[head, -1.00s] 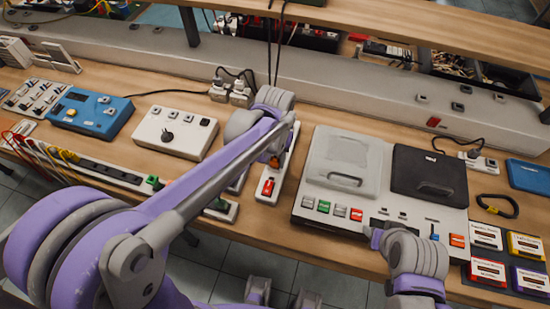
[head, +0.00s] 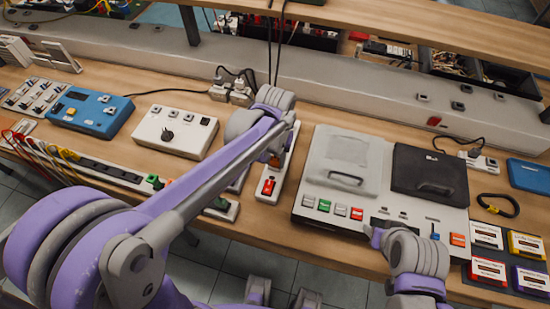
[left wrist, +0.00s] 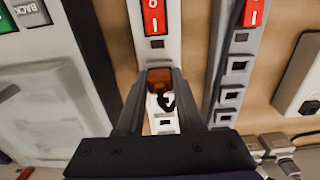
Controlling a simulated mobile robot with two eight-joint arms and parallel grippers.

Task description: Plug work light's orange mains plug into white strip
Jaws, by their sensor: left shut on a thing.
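The orange mains plug (left wrist: 159,76) is between the fingers of my left gripper (left wrist: 160,88), which is shut on it. In the left wrist view it is over the white strip (left wrist: 155,52), in line with it. I cannot tell whether its pins are in a socket. A black curved shape shows just below the plug. The white strip has a red rocker switch (left wrist: 153,16), which also shows in the head view (head: 268,187). In the head view my left forearm covers most of the gripper, and only a small orange-brown patch of the plug (head: 275,160) shows.
A grey strip (left wrist: 238,48) with a red switch and several sockets runs beside the white one. A grey and white device (head: 345,160) stands to the right, and a white box (head: 172,132) to the left.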

